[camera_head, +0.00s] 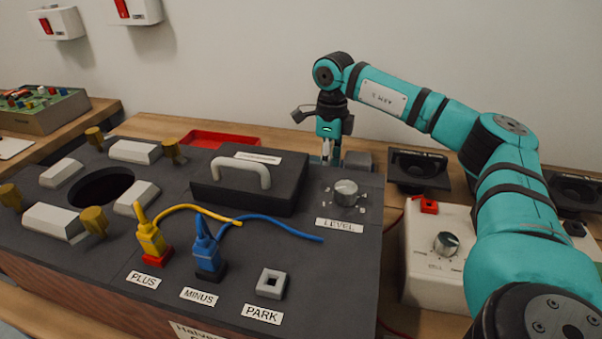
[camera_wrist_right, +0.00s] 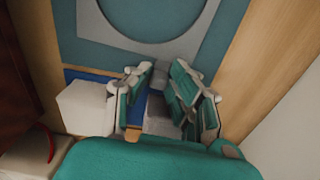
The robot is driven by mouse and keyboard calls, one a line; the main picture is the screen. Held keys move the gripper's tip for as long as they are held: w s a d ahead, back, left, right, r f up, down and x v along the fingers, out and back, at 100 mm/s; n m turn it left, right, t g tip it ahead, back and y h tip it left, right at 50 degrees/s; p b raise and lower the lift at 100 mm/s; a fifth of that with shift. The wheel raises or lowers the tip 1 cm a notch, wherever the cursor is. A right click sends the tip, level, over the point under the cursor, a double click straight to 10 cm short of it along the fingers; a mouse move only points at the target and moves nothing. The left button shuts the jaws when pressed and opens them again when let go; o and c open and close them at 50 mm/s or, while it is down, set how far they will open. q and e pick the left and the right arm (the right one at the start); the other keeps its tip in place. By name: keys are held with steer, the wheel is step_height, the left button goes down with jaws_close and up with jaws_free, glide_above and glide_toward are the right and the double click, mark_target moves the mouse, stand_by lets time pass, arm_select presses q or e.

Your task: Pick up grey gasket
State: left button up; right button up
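A large light grey ring, which looks like the grey gasket (camera_wrist_right: 112,36), lies on a teal surface at the top of the right wrist view, partly cut off by the frame. I cannot make it out in the head view. My right gripper (camera_wrist_right: 163,74) is open, its two fingers apart at the ring's near edge. A small grey piece shows between the fingertips; I cannot tell whether they touch it. In the head view my right gripper (camera_head: 330,153) points down behind the dark housing, its tips partly hidden. My left gripper is not in view.
The dark housing (camera_head: 345,265) with plugs, a level knob (camera_head: 346,192) and a handled lid (camera_head: 250,180) fills the front. A red tray (camera_head: 215,139) lies behind it. A white control box (camera_head: 425,270) and black speakers (camera_head: 417,170) stand to the right.

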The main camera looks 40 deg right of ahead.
jaws_close()
steer(key=shift+r, duration=0.1)
